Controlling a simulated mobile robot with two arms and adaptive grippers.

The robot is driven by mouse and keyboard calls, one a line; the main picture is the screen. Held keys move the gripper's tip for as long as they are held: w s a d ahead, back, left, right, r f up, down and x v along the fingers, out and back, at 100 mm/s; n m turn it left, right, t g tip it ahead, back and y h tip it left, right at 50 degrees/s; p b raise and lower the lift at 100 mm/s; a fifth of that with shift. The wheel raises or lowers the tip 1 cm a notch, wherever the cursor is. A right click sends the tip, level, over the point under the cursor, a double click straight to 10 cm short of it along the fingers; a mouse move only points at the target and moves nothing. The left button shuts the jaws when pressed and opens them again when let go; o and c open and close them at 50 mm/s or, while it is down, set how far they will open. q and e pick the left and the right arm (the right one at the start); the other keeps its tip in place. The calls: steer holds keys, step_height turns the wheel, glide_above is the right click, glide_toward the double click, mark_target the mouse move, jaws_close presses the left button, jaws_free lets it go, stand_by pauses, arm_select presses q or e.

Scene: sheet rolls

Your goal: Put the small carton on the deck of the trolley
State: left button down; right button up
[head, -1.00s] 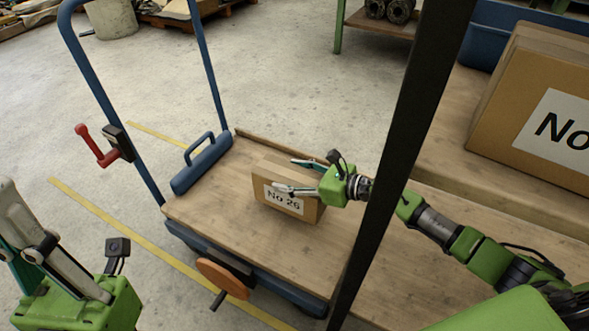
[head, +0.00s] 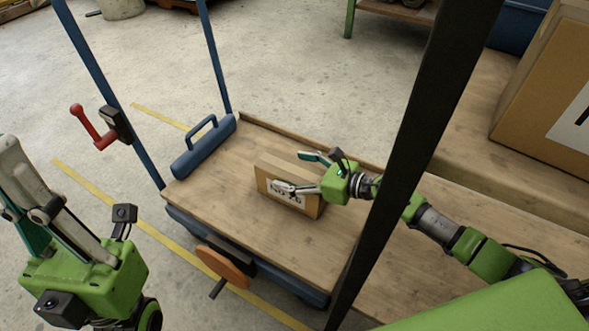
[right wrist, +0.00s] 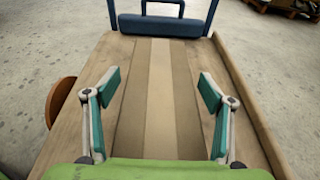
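The small carton (head: 283,178), brown with a white numbered label, sits upright on the wooden deck of the trolley (head: 226,188). In the right wrist view the carton (right wrist: 160,95) shows its top with a pale tape strip down the middle. My right gripper (head: 305,172) is open around the carton, one finger on the far side and one before the label, partly covering it. In the right wrist view its fingers (right wrist: 160,90) stand apart on either side, with slim gaps to the carton. My left gripper (head: 18,170) is at the left, away from the carton; its finger opening is unclear.
A dark post (head: 415,135) crosses in front of my right arm. A large carton (head: 540,110) stands on the wooden surface at right. The trolley has a blue handle frame (head: 216,60), a red crank (head: 90,125) and an orange disc (head: 222,266). Deck left of the carton is clear.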

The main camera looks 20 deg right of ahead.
steer(key=shift+r, duration=0.15)
steer(key=p+v, duration=0.1)
steer(key=v, duration=1.1)
stand_by(0.3)
stand_by(1.2)
